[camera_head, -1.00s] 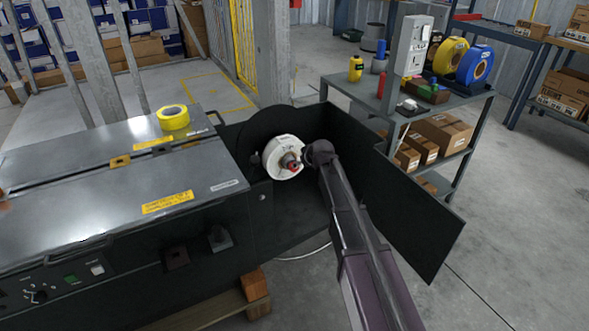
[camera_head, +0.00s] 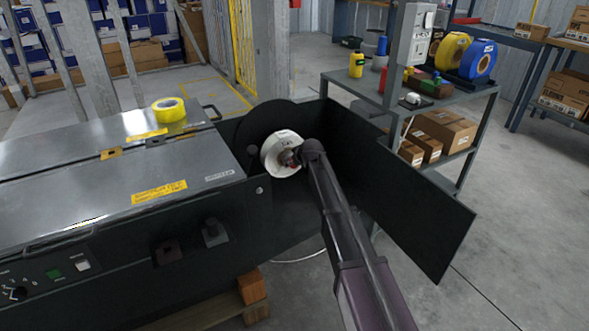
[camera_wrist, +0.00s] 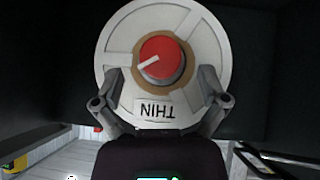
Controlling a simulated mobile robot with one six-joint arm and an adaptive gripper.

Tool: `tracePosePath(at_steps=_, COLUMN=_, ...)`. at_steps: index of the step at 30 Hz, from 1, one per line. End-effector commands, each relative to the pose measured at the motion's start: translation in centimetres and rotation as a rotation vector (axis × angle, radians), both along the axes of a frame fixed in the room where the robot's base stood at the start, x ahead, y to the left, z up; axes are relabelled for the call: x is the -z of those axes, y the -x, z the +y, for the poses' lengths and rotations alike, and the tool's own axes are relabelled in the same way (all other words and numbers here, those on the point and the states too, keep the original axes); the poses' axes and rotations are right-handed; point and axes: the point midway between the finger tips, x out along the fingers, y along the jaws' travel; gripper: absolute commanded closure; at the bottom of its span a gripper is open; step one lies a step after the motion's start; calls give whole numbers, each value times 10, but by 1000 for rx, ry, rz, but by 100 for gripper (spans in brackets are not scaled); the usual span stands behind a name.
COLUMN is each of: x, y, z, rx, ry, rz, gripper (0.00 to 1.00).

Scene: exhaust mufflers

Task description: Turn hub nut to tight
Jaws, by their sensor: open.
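The hub nut (camera_wrist: 161,60) is a round red knob with a white line on its face, at the centre of a white reel hub (camera_wrist: 118,42) labelled "THIN". In the wrist view the line points to the lower left. In the head view the red nut (camera_head: 293,166) is partly hidden by my gripper, and the white hub (camera_head: 272,153) sits inside the black guard. My gripper (camera_wrist: 159,82) is open, with one finger on each side of the nut and a visible gap to it. How far the fingertips are from the hub face I cannot tell.
Black guard panels (camera_head: 415,205) stand close to the right of my arm. The machine's metal top (camera_head: 110,185) is on the left, with a yellow tape roll (camera_head: 168,111) on it. A shelf (camera_head: 450,105) with tape rolls and boxes stands behind.

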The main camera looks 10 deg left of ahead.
Motion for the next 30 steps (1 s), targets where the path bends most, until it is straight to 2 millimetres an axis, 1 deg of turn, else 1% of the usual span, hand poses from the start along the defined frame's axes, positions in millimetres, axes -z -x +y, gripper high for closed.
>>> tracePosePath(at_steps=1, x=7, y=-5, z=2, rx=0, ry=0, rz=0, gripper=7)
tracePosePath(at_steps=6, x=16, y=-13, z=7, rx=0, ry=0, rz=0, gripper=7)
tracePosePath(at_steps=12, x=19, y=-17, z=9, rx=-1, ry=1, rz=0, gripper=7)
tracePosePath(at_steps=22, x=19, y=-17, z=10, rx=-1, ry=1, rz=0, gripper=7)
tracePosePath(at_steps=23, x=19, y=-17, z=10, rx=-1, ry=1, rz=0, gripper=16)
tracePosePath(at_steps=24, x=19, y=-17, z=10, rx=-1, ry=1, rz=0, gripper=28)
tracePosePath(at_steps=26, x=19, y=-17, z=10, rx=-1, ry=1, rz=0, gripper=46)
tracePosePath(at_steps=27, x=19, y=-17, z=10, rx=-1, ry=1, rz=0, gripper=58)
tracePosePath(at_steps=29, x=19, y=-17, z=10, rx=-1, ry=1, rz=0, gripper=76)
tracePosePath(at_steps=30, x=19, y=-17, z=10, rx=-1, ry=1, rz=0, gripper=87)
